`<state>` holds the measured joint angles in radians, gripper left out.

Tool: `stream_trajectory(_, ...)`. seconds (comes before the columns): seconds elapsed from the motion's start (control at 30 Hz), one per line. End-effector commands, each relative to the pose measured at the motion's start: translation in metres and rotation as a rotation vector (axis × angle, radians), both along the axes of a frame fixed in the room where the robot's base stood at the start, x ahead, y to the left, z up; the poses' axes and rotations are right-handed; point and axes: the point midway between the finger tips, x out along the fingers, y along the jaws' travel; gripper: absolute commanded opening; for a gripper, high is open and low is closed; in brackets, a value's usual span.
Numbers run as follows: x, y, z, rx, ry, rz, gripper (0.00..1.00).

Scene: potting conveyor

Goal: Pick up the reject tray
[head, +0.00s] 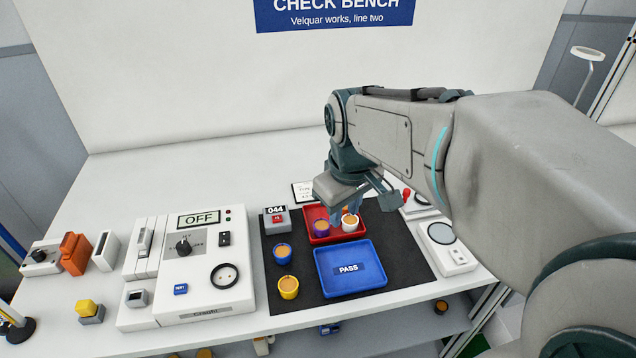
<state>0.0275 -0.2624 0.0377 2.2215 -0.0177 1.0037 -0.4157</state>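A red tray (337,239) lies on the black mat, behind the blue tray. I see no label on it, and my arm hides part of its back. My gripper (346,211) points down over the red tray, close to the cups. Its fingers are small and partly hidden by the hand, so I cannot tell whether they are open or touching anything.
A blue tray (350,283) marked PASS is empty in front. A blue cup (283,258) and a yellow cup (288,290) stand on the mat (310,298) at left. A counter (277,221) reading 044 is left of the red tray. A tester (195,265) reads OFF.

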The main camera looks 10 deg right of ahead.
Motion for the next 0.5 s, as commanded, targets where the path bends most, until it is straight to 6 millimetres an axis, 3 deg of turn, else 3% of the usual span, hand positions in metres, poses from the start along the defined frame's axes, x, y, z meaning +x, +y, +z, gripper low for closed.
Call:
stream_trajectory(0.03, 0.022, -0.002, -0.001, -0.02, 0.023, 0.091, 0.28)
stream_trajectory(0.3, 0.121, -0.007, -0.002, -0.081, 0.121, 0.64, 0.28)
stream_trajectory(0.5, 0.174, -0.009, -0.015, -0.085, 0.16, 0.963, 0.28)
